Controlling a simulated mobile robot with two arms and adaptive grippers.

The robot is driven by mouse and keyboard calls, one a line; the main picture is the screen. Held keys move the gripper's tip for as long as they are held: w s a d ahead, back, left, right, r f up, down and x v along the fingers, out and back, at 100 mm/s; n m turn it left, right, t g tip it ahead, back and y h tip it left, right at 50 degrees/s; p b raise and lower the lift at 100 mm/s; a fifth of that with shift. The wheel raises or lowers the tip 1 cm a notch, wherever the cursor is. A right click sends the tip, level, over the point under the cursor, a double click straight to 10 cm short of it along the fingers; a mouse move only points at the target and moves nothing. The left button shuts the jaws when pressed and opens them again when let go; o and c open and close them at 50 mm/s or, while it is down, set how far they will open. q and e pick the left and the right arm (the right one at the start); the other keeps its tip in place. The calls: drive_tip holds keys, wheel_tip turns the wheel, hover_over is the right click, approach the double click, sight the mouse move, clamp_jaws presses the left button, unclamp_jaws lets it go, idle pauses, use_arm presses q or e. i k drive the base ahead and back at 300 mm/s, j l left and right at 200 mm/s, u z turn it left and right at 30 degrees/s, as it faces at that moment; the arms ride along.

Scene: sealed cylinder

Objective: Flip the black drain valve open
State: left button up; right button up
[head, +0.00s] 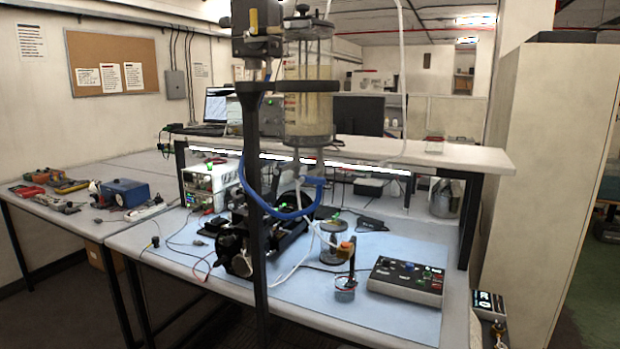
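A clear upright cylinder (307,108) with pale contents hangs in a black clamp on a tall black stand (258,215) in the head view. Below its dark lower rim there is a pale outlet (309,158) with tubing around it. I cannot clearly single out the black drain valve or tell its position; the fittings there are small and partly behind tubing. A thick blue hose (262,203) loops below the cylinder. Neither of my grippers is in view.
A blue mat (390,311) covers the bench. On it stand a small jar (333,240), a small beaker (345,289), a control box (407,277) and a dark pump-like machine (238,247). A raised shelf (440,155) runs behind. A tall cabinet (545,150) closes the right side.

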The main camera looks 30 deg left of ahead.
sight(277, 172)
drive_tip(key=j+z, duration=0.7)
drive_tip(key=z, duration=0.2)
drive_tip(key=j+z, duration=0.45)
drive_tip(key=k+j+z, duration=0.1)
drive_tip(key=j+z, duration=0.15)
drive_tip(key=z, duration=0.15)
